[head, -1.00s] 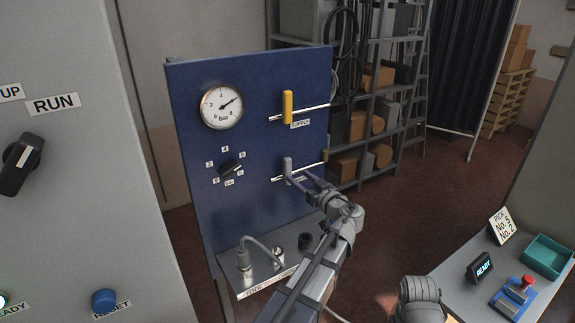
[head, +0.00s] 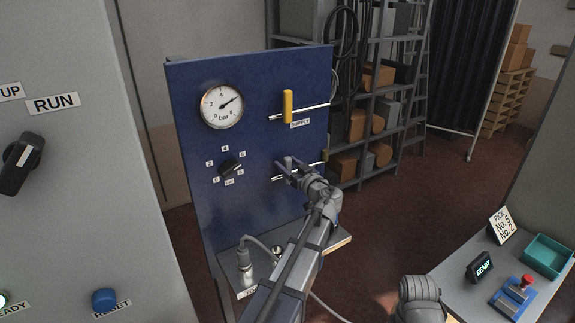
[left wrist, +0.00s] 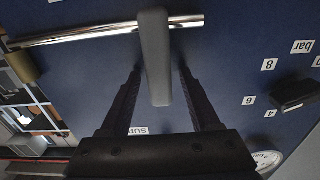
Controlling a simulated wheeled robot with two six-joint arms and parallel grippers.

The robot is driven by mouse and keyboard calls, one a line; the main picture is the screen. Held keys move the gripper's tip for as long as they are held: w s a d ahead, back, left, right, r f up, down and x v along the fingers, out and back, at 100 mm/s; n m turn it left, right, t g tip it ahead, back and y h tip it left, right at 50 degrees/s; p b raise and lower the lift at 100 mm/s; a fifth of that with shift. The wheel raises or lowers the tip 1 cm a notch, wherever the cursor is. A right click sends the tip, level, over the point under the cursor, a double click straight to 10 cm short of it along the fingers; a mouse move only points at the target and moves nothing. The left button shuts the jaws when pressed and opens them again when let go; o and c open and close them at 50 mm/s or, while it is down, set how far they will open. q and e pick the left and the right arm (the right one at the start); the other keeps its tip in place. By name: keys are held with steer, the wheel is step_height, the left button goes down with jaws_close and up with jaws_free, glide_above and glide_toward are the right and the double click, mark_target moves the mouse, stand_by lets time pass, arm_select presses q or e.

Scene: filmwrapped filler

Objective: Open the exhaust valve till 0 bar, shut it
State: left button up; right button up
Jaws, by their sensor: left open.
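The exhaust valve's grey lever (head: 288,161) sits on the lower pipe of the blue panel, across the pipe. In the left wrist view the lever (left wrist: 155,60) stands between the two dark fingers of my left gripper (left wrist: 160,68), with a gap on each side. My left gripper (head: 287,168) is open at the lever in the head view and partly covers it. The pressure gauge (head: 221,106) has its needle pointing to the upper right, past the 4.
A yellow supply lever (head: 288,106) is on the upper pipe, above my left gripper. A black selector knob (head: 230,167) is to the left. A shelf below holds a connector with a cable (head: 244,258). The grey cabinet (head: 110,200) stands at the left.

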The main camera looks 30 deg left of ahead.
arm_select(q)
jaws_close()
stand_by(0.5)
stand_by(0.9)
